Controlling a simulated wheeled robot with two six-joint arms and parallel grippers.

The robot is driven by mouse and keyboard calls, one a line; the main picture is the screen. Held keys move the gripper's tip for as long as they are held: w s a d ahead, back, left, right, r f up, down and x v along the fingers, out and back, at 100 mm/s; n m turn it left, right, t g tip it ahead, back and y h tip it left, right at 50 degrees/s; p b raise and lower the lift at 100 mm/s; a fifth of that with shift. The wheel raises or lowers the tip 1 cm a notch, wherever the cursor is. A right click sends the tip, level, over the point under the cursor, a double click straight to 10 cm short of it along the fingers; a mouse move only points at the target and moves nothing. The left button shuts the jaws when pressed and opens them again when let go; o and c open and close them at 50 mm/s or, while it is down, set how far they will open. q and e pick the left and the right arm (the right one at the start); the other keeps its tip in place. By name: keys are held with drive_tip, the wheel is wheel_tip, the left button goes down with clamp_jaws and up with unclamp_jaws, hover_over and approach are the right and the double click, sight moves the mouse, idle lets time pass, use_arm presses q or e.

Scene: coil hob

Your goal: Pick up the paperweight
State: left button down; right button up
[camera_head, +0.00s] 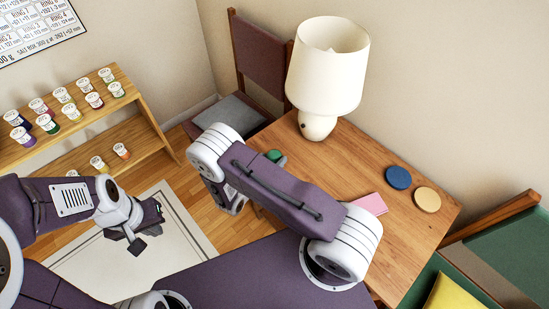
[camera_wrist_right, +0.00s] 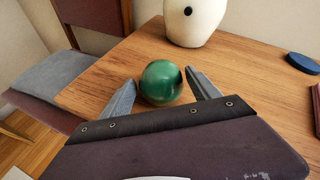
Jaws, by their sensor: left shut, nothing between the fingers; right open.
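The paperweight looks to be the round, glossy green ball (camera_wrist_right: 161,83) on the wooden table, in the right wrist view. In the head view only a small green part of it (camera_head: 274,155) shows beside my right arm. My right gripper (camera_wrist_right: 155,95) is open, with one finger on each side of the ball; I cannot tell whether either finger touches it. My left gripper (camera_head: 146,232) is shut and empty, at the left over the pale rug, far from the ball.
A cream lamp (camera_head: 318,75) stands on the wooden table (camera_head: 395,240) close behind the ball. A pink pad (camera_head: 371,204), a blue disc (camera_head: 398,177) and a tan disc (camera_head: 427,199) lie to the right. A chair (camera_head: 262,60) stands behind the table's left corner.

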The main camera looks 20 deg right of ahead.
sight(273, 156)
drive_tip(key=shift+w+d+f, duration=0.25)
drive_tip(key=shift+w+d, duration=0.15)
drive_tip(key=shift+d, duration=0.05)
drive_tip(key=shift+a, duration=0.1)
drive_tip(key=shift+s+r, duration=0.1)
drive_tip(key=shift+s, duration=0.05)
drive_tip(key=shift+c, duration=1.2)
clamp_jaws()
drive_tip(key=shift+r, duration=0.1)
wheel_tip(273, 156, up, 4)
drive_tip(key=shift+s+r+p, duration=0.15)
drive_tip(key=shift+r+p, duration=0.05)
drive_tip(key=shift+p, duration=0.1)
drive_tip(key=s+d+r+p, duration=0.2)
drive_tip(key=s+d+r, duration=0.4)
drive_tip(key=s, duration=0.3)
drive_tip(key=shift+s+d+r, duration=0.15)
drive_tip(key=shift+s+r, duration=0.05)
